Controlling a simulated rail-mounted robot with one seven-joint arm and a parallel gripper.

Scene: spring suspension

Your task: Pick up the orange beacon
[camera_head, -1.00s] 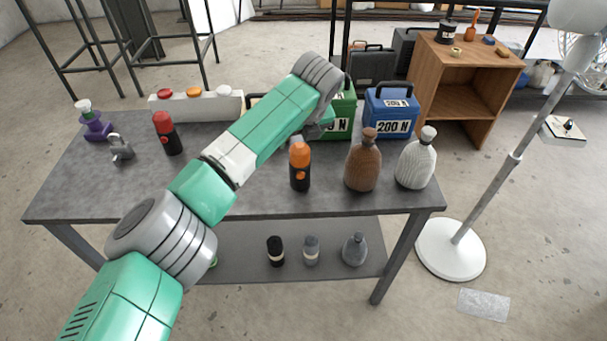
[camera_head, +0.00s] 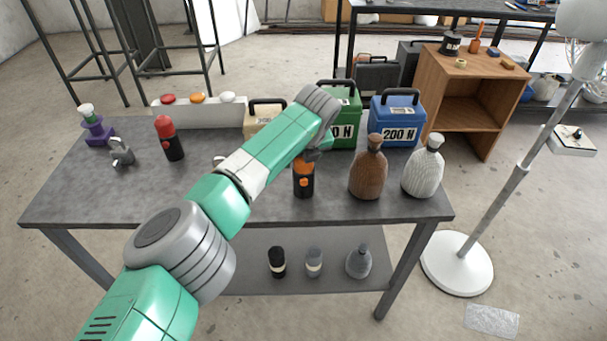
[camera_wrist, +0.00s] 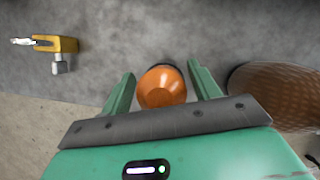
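The orange beacon (camera_head: 303,180) stands upright on the grey table, with a black body and an orange top. In the head view my gripper (camera_head: 314,155) is right at its top and hides part of the orange cap. In the wrist view the orange dome of the beacon (camera_wrist: 162,87) lies between the two green fingers of my gripper (camera_wrist: 163,80). The fingers are apart, one on each side of it, with narrow gaps showing. The beacon's lower body is hidden in the wrist view.
A brown bottle (camera_head: 368,172) stands close to the beacon's right, with a pale ribbed bottle (camera_head: 423,172) beyond it. Green (camera_head: 345,118) and blue (camera_head: 396,120) boxes stand behind. A red-topped beacon (camera_head: 168,138) stands further left.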

